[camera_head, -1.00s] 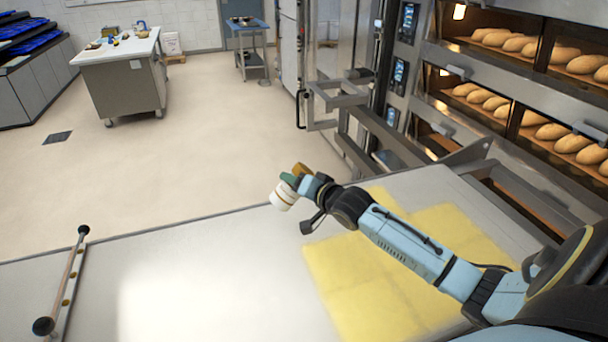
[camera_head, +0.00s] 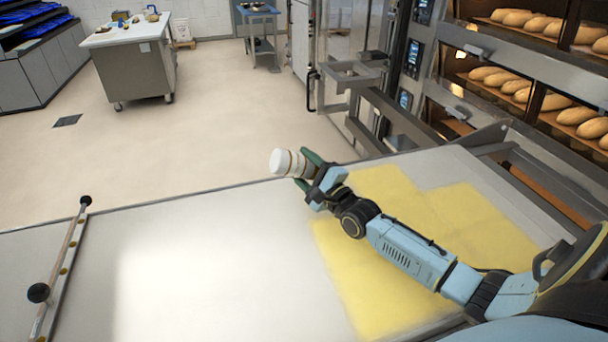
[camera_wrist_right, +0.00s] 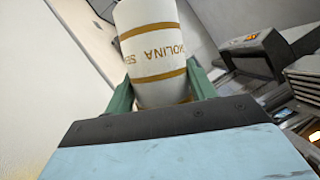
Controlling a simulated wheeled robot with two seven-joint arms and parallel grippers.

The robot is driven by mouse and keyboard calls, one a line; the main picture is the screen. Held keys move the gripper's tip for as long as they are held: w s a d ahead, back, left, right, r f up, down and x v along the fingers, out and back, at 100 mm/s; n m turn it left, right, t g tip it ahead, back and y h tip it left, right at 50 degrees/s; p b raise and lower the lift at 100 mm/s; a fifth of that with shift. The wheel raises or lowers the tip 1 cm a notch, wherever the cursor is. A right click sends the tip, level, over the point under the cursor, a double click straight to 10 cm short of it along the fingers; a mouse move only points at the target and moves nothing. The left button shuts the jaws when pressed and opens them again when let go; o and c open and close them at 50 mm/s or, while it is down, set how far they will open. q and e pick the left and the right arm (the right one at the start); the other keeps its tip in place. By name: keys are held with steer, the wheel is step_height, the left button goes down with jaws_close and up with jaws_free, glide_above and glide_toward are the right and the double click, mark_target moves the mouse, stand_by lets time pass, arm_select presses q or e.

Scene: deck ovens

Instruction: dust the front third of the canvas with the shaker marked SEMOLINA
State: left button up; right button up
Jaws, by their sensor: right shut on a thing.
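My right gripper (camera_head: 312,168) is shut on a white shaker (camera_head: 290,163) with tan bands. In the right wrist view the shaker (camera_wrist_right: 155,55) sits between the green fingers, and its label, upside down there, reads SEMOLINA. In the head view the shaker lies tilted nearly on its side, its white end to the left, above the canvas near its far edge. The pale canvas (camera_head: 190,270) covers the surface before me. Yellow dust (camera_head: 370,270) lies over much of its right part, partly hidden by my right arm. My left gripper is not in view.
A rail with dark knobs (camera_head: 62,258) lies along the canvas at the left. Deck ovens with loaves (camera_head: 520,90) stand at the right, with a metal frame (camera_head: 400,125) beside them. A wheeled worktable (camera_head: 135,65) stands far back on open floor (camera_head: 210,120).

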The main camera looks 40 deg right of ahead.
steer(key=shift+f+m+t+h+b, duration=0.35)
steer(key=shift+m+t+b, duration=0.1)
steer(key=shift+m, duration=0.15)
steer(key=s+d+b, duration=0.2)
steer(key=d, duration=0.6)
steer(key=a, duration=0.2)
steer(key=w+a+p, duration=0.1)
steer(key=a, duration=0.2)
steer(key=w+a+p, duration=0.1)
steer(key=a, duration=0.1)
steer(key=shift+a+r, duration=0.35)
steer(key=shift+a, duration=0.05)
steer(key=s+d+b, duration=0.2)
steer(key=d, duration=0.6)
steer(key=d+r+n+g+h+p, duration=0.1)
steer(key=n+p, duration=0.4)
steer(key=n, duration=0.5)
steer(key=s+d+r+n+g+h+p, duration=0.1)
steer(key=r+n+g+h+p, duration=0.3)
steer(key=n, duration=0.5)
step_height(320, 180, up, 2)
steer(key=shift+d+r+n+g+p, duration=0.25)
steer(key=shift+d+n+g+p, duration=0.25)
steer(key=shift+g, duration=0.65)
